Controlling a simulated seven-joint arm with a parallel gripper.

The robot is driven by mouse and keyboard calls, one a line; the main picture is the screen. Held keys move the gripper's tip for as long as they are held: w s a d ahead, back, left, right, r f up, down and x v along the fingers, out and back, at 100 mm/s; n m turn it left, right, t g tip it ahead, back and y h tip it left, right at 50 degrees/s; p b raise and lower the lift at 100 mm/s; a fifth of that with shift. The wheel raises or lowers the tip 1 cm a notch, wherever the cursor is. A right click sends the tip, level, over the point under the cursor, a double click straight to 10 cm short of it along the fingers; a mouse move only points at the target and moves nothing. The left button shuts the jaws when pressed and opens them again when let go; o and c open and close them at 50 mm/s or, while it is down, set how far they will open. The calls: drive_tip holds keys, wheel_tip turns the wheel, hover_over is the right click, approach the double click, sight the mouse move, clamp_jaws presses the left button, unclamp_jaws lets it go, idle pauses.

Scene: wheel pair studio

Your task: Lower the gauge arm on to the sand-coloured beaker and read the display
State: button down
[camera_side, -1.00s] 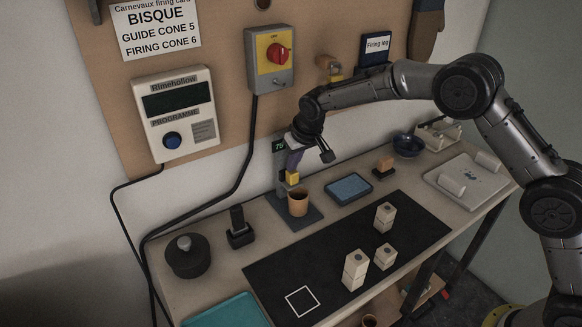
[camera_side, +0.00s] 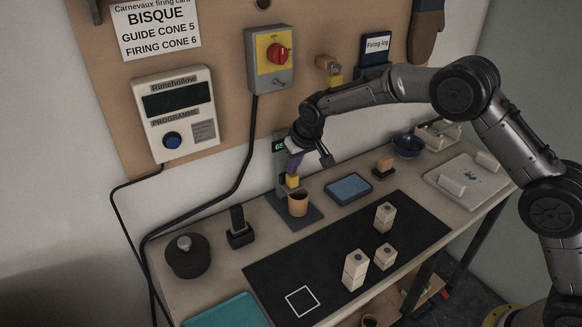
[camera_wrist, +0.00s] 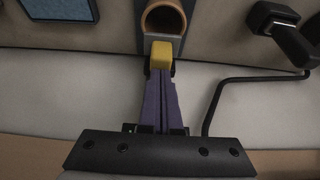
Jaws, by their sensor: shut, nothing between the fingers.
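The sand-coloured beaker (camera_side: 298,205) stands upright on the gauge's dark base plate (camera_side: 308,219). In the wrist view the open beaker (camera_wrist: 165,17) shows at the top. The gauge arm's yellow block (camera_side: 292,181) is just above the beaker's rim at its back; I cannot tell whether the arm touches it. The lit gauge display (camera_side: 279,147) appears to read 65, partly hidden by my arm. My gripper (camera_side: 294,169) is shut and empty, its purple fingertips at the yellow block (camera_wrist: 161,55), which shows just ahead of the fingertips (camera_wrist: 160,76).
Several pale blocks (camera_side: 355,270) stand on the dark mat (camera_side: 420,231). A dark lidded pot (camera_side: 187,257) stands at the left.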

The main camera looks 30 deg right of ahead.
drive_tip(key=shift+s+f, duration=0.1)
drive_tip(key=shift+r, duration=3.55)
